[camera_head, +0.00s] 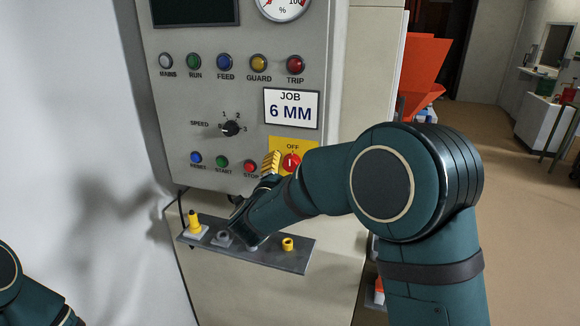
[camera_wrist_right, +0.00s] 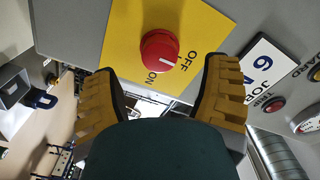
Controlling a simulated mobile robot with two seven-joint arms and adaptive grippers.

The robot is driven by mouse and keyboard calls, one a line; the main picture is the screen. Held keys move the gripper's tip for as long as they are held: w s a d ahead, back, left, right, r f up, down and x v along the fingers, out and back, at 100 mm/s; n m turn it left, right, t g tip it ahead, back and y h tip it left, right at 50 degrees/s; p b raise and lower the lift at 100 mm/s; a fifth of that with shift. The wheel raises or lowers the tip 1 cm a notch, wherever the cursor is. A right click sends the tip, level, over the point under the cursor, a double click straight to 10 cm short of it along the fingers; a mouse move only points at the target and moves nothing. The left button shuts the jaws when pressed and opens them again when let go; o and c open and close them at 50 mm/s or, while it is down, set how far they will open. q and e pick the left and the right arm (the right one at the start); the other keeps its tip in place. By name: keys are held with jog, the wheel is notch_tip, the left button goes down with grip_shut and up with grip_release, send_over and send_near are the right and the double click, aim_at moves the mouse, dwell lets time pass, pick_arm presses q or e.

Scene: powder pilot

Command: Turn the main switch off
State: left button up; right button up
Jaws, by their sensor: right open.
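The main switch (camera_head: 291,163) is a round red knob with a white mark on a yellow plate marked OFF above it. In the head view the white mark stands roughly upright. In the right wrist view the knob (camera_wrist_right: 159,49) shows whole, with OFF and ON lettering beside it. My right gripper (camera_head: 271,164) is at the panel just left of the knob, its yellow fingers partly hidden by my arm. In the wrist view this gripper (camera_wrist_right: 164,88) is open, its fingers apart on either side below the knob, with nothing between them. My left gripper is out of view.
The grey panel (camera_head: 180,110) has a speed dial (camera_head: 230,128), coloured lamps and push buttons left of the switch. A shelf (camera_head: 276,258) with small yellow and grey parts juts out below. A red-orange hopper (camera_head: 422,70) stands to the right, with open floor beyond.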

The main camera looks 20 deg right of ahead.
jog(key=v, duration=0.7)
jog(key=s+f+n+g+y, duration=0.1)
jog(key=f+n+y, duration=0.2)
jog(key=f, duration=0.5)
jog(key=s+a+f+n+g+y, duration=0.1)
jog(key=s+f+n+g+y, duration=0.2)
jog(key=f, duration=0.6)
jog(key=f+n+y, duration=0.3)
jog(key=f+n, duration=0.1)
jog(key=f, duration=0.4)
jog(key=s+a+f+n+g+y, duration=0.1)
jog(key=s+f+n+g+y, duration=0.1)
jog(key=s+f, duration=0.5)
jog(key=s+a+f+n+g+y, duration=0.1)
jog(key=s+f+n+g+y, duration=0.2)
jog(key=s+f+g, duration=0.4)
jog(key=s+n, duration=0.1)
jog(key=s, duration=0.6)
jog(key=shift+a+f, duration=0.25)
jog(key=shift+f, duration=0.05)
jog(key=shift+s, duration=0.1)
jog(key=c, duration=0.4)
jog(key=shift+c, duration=0.5)
